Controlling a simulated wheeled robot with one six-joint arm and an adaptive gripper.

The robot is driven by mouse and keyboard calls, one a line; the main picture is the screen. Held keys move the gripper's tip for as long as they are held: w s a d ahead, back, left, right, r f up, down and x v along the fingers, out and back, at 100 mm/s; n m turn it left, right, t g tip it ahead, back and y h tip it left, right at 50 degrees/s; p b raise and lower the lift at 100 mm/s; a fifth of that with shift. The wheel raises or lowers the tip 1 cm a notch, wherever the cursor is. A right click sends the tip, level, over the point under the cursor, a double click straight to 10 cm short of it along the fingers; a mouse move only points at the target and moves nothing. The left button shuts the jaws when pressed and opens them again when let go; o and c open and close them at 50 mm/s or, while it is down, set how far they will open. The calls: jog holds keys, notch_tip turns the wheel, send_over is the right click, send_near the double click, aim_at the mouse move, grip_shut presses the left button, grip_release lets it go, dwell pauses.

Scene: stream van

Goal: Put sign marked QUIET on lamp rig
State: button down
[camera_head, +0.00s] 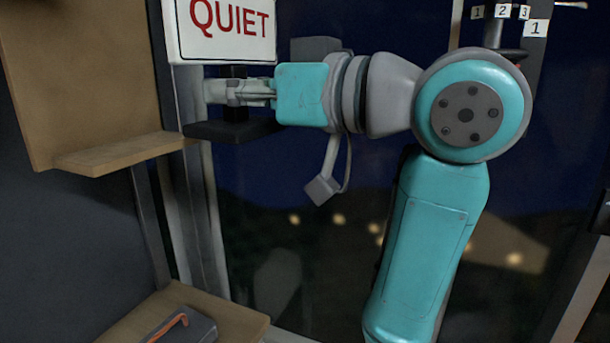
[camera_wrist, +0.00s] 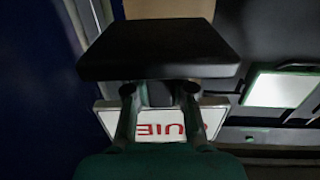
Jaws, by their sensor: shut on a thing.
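The sign marked QUIET (camera_head: 226,32) is a white board with red letters, upright at the top left of the head view, its top cut off. It has a dark post and a flat black base (camera_head: 235,130). My gripper (camera_head: 222,92) is shut on the post between board and base and holds the sign up. In the wrist view the black base (camera_wrist: 160,48) fills the upper middle. The sign's board (camera_wrist: 165,132) shows beyond my fingers (camera_wrist: 160,100), its letters upside down and partly hidden. I cannot make out the lamp rig for sure.
A wooden shelf (camera_head: 120,153) with a back panel (camera_head: 85,75) is at left, close to the sign's base. A lower wooden top (camera_head: 245,328) holds a dark case with an orange handle (camera_head: 172,325). Small number tags (camera_head: 502,11) hang at upper right. A bright panel (camera_wrist: 280,90) shows in the wrist view.

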jog(key=w+d+f+m+t+h, duration=0.2)
jog(key=w+d+f, duration=0.1)
jog(key=w+f, duration=0.65)
jog(key=w+d+f+m+t+h, duration=0.2)
jog(key=w+d+f, duration=0.1)
jog(key=w+f, duration=0.3)
jog(key=w+d+f+m+t+h, duration=0.1)
jog(key=w+d+f+h, duration=0.2)
jog(key=f, duration=0.6)
jog(key=w+d+f+m+t+h, duration=0.1)
jog(key=w+d+f+m+t, duration=0.15)
jog(key=w+f, duration=0.35)
jog(key=s+d+f+m+t+h, duration=0.15)
jog(key=d+f, duration=0.25)
jog(key=f, duration=0.6)
jog(key=w+d+f+m+h, duration=0.1)
jog(key=d+f+h, duration=0.2)
jog(key=f, duration=0.8)
jog(key=s+d+f+h, duration=0.1)
jog(key=s+d+f, duration=0.1)
jog(key=s+f, duration=0.5)
jog(key=s+d+f+m+h, duration=0.1)
jog(key=s+d+f, duration=0.2)
jog(key=s+f, duration=0.5)
jog(key=s+d+f+m+h, duration=0.1)
jog(key=s+f, duration=0.7)
jog(key=f, duration=0.9)
jog(key=shift+s+d+f, duration=0.15)
jog(key=shift+d+f, duration=0.1)
jog(key=shift+d, duration=0.55)
